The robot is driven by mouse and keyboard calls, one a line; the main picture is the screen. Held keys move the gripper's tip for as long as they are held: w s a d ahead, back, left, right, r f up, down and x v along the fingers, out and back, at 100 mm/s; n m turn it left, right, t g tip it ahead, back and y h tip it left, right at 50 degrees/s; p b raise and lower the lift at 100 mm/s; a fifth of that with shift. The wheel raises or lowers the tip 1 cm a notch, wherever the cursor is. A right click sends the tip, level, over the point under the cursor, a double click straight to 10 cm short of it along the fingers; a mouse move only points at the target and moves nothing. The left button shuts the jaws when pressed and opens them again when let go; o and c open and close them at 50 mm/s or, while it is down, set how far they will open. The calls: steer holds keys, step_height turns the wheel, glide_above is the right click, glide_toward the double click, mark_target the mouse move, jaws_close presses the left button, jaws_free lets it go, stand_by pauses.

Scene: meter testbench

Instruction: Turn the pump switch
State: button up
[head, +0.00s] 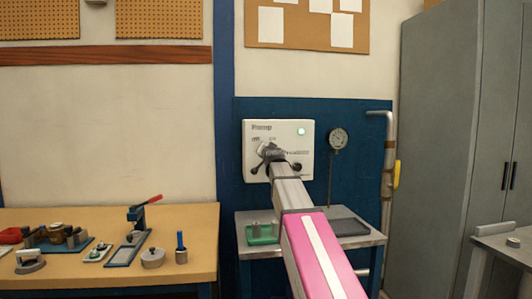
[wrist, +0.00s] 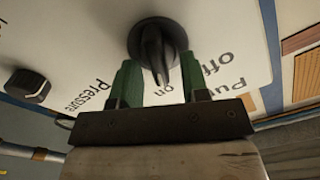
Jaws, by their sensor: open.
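The pump switch is a black rotary knob with a raised ridge (wrist: 154,45) on the white panel (head: 250,133) marked Pump. In the wrist view its ridge points down the picture, between my fingers. The words "off" and "on" are printed to its right and below; I cannot tell exactly which one the ridge marks. My gripper (wrist: 159,65) has two green fingers, open, one on each side of the ridge, with gaps visible. In the head view my gripper (head: 268,154) is at the panel and hides most of the switch.
A second black knob (wrist: 27,86) labelled Pressure is at the left in the wrist view. A gauge (head: 338,138) and a pipe (head: 389,130) are to the right. A grey bench (head: 375,238) stands below.

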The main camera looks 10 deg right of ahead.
steer(key=shift+w, duration=0.15)
jaws_close()
steer(key=shift+n, duration=0.3)
steer(key=n, duration=0.7)
steer(key=a+n, duration=0.1)
steer(key=n, duration=0.3)
steer(key=shift+n, duration=0.3)
stand_by(0.5)
jaws_free()
steer(key=shift+a, duration=0.1)
